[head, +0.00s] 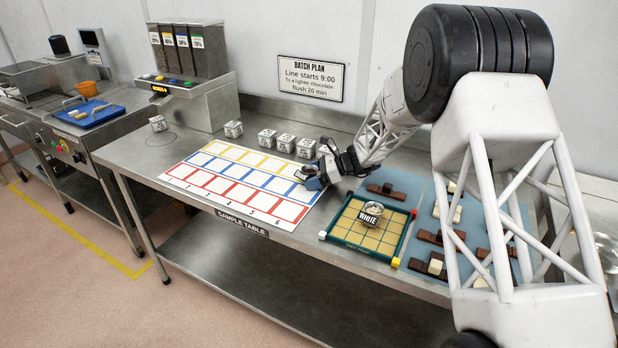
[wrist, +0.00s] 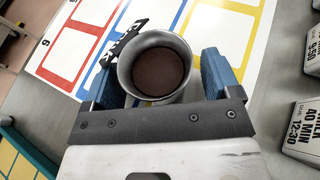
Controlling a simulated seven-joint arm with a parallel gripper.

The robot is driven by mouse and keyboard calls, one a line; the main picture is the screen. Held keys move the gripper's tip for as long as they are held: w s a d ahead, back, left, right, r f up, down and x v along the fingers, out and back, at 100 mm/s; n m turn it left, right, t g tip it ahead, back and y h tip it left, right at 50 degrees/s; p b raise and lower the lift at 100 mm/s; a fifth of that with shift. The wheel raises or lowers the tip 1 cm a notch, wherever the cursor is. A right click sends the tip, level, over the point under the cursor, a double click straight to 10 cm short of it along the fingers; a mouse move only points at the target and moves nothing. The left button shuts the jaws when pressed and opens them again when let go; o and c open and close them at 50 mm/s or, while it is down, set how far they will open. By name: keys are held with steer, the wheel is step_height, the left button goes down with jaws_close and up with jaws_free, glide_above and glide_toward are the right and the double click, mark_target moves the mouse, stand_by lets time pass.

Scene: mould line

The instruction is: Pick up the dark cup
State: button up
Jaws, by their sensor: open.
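The dark cup is a round metal cup (wrist: 157,70) with dark brown contents. In the wrist view it stands between the two blue fingers of my gripper (wrist: 158,62). A black label (wrist: 127,42) with white letters sits at its upper left; its text is hard to read. The fingers are apart on either side of the cup; whether either touches it I cannot tell. In the head view my gripper (head: 318,178) is low over the right end of the sample mat (head: 228,166), and the cup is mostly hidden there.
A cup labelled WHITE (head: 371,213) stands on a yellow gridded tray (head: 338,232) to the right. Several printed cubes (head: 286,143) line the mat's back edge. A blue-grey mat (head: 405,196) with chocolate pieces lies further right. A dispenser (head: 190,60) stands at the back left.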

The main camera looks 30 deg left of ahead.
mark_target(312, 166)
steer(key=shift+c, duration=0.5)
steer(key=c, duration=0.9)
steer(key=shift+r, duration=0.15)
steer(key=shift+r, duration=0.8)
steer(key=shift+s+d+r, duration=0.1)
steer(key=shift+d+r, duration=0.05)
steer(key=shift+r, duration=0.8)
steer(key=s+d, duration=0.3)
steer(key=s, duration=0.1)
steer(key=s+d+r, duration=0.1)
steer(key=s+d, duration=0.2)
steer(key=s, duration=0.1)
steer(key=s+d, duration=0.3)
steer(key=s, duration=0.1)
steer(key=shift+s+d+r, duration=0.15)
steer(key=shift+d, duration=0.25)
